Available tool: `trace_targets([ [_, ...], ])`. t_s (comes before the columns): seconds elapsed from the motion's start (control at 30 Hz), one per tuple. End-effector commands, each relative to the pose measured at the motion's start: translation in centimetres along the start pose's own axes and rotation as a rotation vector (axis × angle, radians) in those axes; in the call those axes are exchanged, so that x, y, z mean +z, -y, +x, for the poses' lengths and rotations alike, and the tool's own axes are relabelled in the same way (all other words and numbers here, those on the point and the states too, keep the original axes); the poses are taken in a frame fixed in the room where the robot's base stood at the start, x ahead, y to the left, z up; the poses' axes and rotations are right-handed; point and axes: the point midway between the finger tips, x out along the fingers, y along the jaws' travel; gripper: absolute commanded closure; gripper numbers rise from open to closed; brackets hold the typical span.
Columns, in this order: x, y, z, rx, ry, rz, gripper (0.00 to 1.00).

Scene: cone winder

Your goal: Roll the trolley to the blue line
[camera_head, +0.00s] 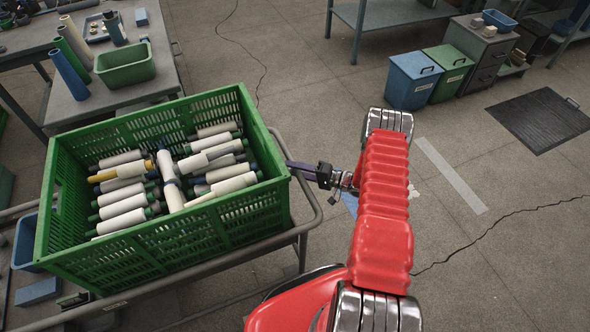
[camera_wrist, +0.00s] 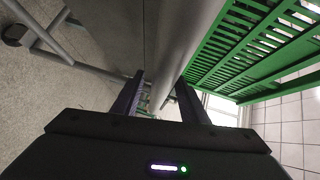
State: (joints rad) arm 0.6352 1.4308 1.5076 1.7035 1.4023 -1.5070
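The trolley (camera_head: 301,234) is a grey tube-framed cart at the left of the head view, carrying a green slatted crate (camera_head: 170,245) full of yarn cones. My gripper (camera_head: 290,164) is at the rail on the trolley's right end. In the wrist view, its two dark fingers (camera_wrist: 160,80) lie on either side of a grey tube (camera_wrist: 185,40), beside the crate's green wall. Whether they press on the tube is not clear. A small blue patch of floor marking (camera_head: 349,204) shows just right of the trolley, mostly hidden behind my red arm.
A pale strip (camera_head: 452,176) lies on the floor right of my arm. A workbench (camera_head: 160,65) stands at upper left, close to the trolley. Blue (camera_head: 410,85) and green (camera_head: 449,72) bins and a drawer cabinet (camera_head: 478,55) stand at the back. A dark floor mat (camera_head: 540,118) lies at right. The middle floor is clear.

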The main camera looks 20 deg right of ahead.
Motion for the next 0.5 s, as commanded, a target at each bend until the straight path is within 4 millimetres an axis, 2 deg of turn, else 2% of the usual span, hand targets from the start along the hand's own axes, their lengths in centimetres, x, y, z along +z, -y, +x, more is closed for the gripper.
trace_targets([
  [0.2, 0.01, -0.01, 0.00, 0.000, 0.000, 0.000, 0.61],
  [0.5, -0.03, -0.03, -0.08, 0.001, -0.001, 0.000, 0.82],
])
